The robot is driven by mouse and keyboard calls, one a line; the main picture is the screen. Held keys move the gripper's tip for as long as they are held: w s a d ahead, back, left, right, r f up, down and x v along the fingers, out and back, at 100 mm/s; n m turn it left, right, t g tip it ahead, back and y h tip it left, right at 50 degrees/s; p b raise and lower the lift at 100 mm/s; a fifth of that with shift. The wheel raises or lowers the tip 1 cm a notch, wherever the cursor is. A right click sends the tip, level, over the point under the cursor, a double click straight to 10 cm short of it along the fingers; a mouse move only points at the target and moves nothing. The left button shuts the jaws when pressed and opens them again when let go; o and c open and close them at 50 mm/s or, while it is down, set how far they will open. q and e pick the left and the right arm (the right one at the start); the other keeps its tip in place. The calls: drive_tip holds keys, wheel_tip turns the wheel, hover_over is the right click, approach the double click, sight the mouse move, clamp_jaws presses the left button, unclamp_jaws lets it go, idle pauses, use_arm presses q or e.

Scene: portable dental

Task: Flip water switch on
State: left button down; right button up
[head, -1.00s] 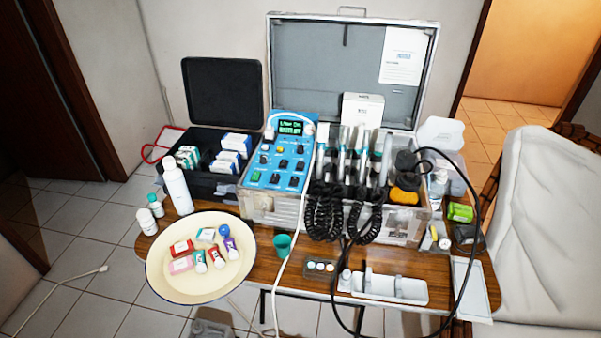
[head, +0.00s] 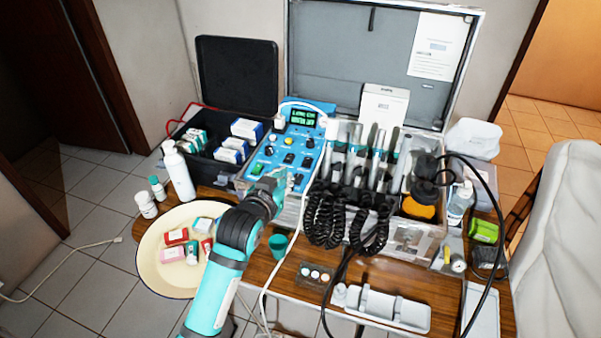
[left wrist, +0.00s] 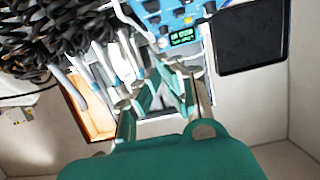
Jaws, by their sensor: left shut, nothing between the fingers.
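The blue control panel (head: 300,150) stands in the open case, with a lit green display, knobs and several dark rocker switches. I cannot read which switch is the water one. My left gripper (head: 275,182) is shut and empty, over the lower front part of the panel, and it hides some of the lower switches. I cannot tell whether it touches the panel. In the left wrist view the shut fingers (left wrist: 168,75) point toward the panel (left wrist: 178,18), whose display shows at the top. My right gripper is not in view.
Black coiled hoses (head: 345,215) and handpieces stand right of the panel. A cream plate (head: 160,275) with small boxes and tubes lies left, partly behind my arm. A green cup (head: 278,245) and a white cable are close to the gripper. A white bottle (head: 178,172) stands left.

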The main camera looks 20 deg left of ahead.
use_arm(q)
drive_tip(key=shift+s+a, duration=0.1)
drive_tip(key=shift+a, duration=0.05)
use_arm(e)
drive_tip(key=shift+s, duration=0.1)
use_arm(q)
drive_tip(key=p, duration=0.1)
hover_over(297, 178)
drive_tip(key=s, duration=0.2)
drive_tip(key=f, duration=0.3)
drive_tip(key=shift+w+d, duration=0.1)
drive_tip(key=shift+d, duration=0.1)
wheel_tip(297, 178, down, 3)
drive_tip(key=shift+r+p, duration=0.1)
drive_tip(key=shift+p, duration=0.35)
drive_tip(key=shift+s+f, duration=0.3)
drive_tip(key=shift+f, duration=0.35)
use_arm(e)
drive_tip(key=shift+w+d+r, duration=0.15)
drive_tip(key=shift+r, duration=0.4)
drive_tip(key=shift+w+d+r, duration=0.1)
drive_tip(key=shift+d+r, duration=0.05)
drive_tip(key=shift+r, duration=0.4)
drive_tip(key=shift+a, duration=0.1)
